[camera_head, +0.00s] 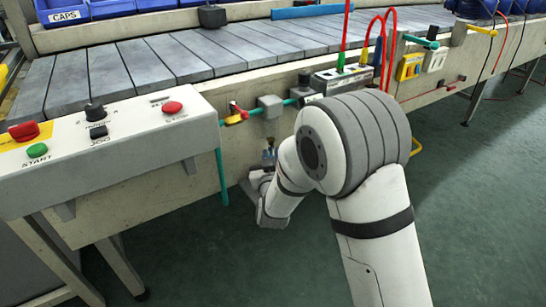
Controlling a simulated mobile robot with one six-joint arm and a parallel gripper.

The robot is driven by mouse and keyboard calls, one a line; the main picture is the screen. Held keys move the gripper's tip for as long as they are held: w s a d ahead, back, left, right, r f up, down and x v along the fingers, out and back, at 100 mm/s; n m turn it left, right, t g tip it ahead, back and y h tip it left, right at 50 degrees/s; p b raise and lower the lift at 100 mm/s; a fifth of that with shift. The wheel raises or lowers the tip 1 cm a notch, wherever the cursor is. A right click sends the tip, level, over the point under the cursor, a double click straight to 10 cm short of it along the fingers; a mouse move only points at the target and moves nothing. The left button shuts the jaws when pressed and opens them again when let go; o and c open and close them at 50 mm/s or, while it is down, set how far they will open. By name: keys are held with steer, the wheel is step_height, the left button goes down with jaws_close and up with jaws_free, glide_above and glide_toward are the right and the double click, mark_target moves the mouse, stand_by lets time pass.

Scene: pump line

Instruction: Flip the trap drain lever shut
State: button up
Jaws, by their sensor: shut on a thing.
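My gripper (260,178) is low in front of the conveyor's side panel, left of my large grey-and-white arm joint. It is small and partly hidden by my own wrist. It reaches up to the underside of a small bluish trap (268,154) that hangs below the pipe line. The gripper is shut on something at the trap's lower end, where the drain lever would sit. The lever itself is hidden by the gripper and wrist, so I cannot tell its angle.
A red-and-yellow valve handle (238,113) and a grey box (270,106) sit on the panel above. A control box (110,140) juts out at the left, with a teal pipe (222,178) beside it. The floor (480,220) at right is clear.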

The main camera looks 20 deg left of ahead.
jaws_close()
steer(key=shift+s+a+m+t+h+p, duration=0.1)
steer(key=shift+a+m+t+h+p, duration=0.2)
steer(key=shift+m+h, duration=0.65)
steer(key=shift+s+a+m+t+h+p, duration=0.15)
steer(key=shift+a+m+h, duration=0.3)
steer(key=shift+h, duration=0.9)
steer(key=shift+w+d, duration=0.1)
steer(key=o, duration=0.7)
jaws_free()
